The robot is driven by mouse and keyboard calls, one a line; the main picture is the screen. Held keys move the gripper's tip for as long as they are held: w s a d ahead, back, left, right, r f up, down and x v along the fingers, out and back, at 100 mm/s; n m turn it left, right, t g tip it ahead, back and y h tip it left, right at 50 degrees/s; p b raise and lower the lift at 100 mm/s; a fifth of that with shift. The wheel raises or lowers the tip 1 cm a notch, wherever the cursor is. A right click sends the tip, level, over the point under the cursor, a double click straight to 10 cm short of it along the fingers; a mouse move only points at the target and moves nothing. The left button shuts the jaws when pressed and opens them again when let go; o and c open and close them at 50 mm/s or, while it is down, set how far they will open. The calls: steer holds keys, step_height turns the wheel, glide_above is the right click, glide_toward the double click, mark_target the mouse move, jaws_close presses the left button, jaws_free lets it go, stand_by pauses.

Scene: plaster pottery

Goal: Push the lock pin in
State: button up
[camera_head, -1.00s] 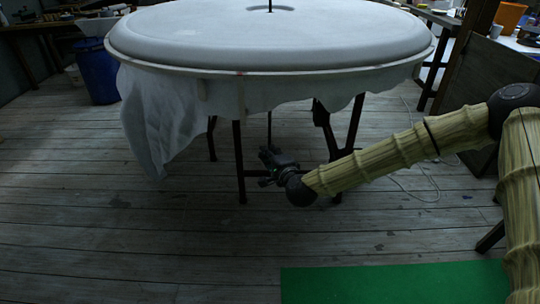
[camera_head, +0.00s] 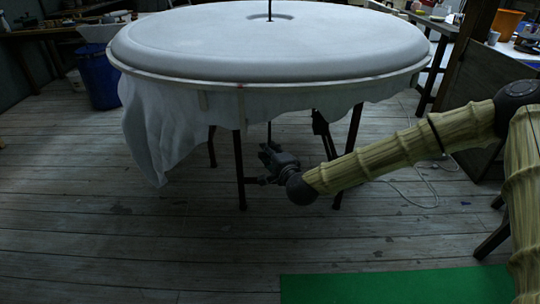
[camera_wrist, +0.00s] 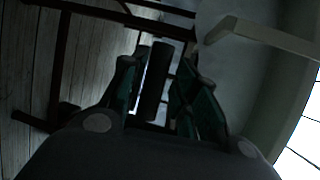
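In the head view my gripper (camera_head: 268,158) is low under the round table, close to its front legs. In the wrist view its two greenish fingers (camera_wrist: 158,92) stand apart, with a dark upright bar (camera_wrist: 153,82) in the space between them. Narrow gaps show beside the bar, so the gripper looks open around it. I cannot tell whether this bar is the lock pin or a part of the table's frame. The round white table (camera_head: 270,45) has a thick pale top, cloth hanging from its rim and dark legs (camera_head: 239,165).
Dark frame bars (camera_wrist: 62,55) and a pale beam (camera_wrist: 270,38) cross close to my fingers in the wrist view. White cloth (camera_head: 150,125) hangs at the table's left. A green mat (camera_head: 400,287) lies in front. The wooden floor at left is clear.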

stand_by(0.3)
steer(key=v, duration=1.2)
steer(key=s+a+f+n+g, duration=0.2)
steer(key=s+f+n+g, duration=0.35)
steer(key=f, duration=0.75)
steer(key=s+d+f+n+g+h, duration=0.1)
steer(key=s+d+f+n+g, duration=0.2)
steer(key=s+f, duration=0.75)
steer(key=s+d+f+n+g+h, duration=0.15)
steer(key=s+d+f, duration=0.35)
steer(key=s+f, duration=0.5)
steer(key=s+d+f+n+g+h, duration=0.3)
steer(key=s+d+n+g, duration=0.15)
steer(key=s+d, duration=0.85)
steer(key=shift+m+h, duration=0.25)
steer(key=shift+h, duration=0.1)
steer(key=r+p, duration=0.8)
steer(key=s+r+p, duration=0.1)
steer(key=r+p, duration=1.5)
steer(key=shift+s+a, duration=0.3)
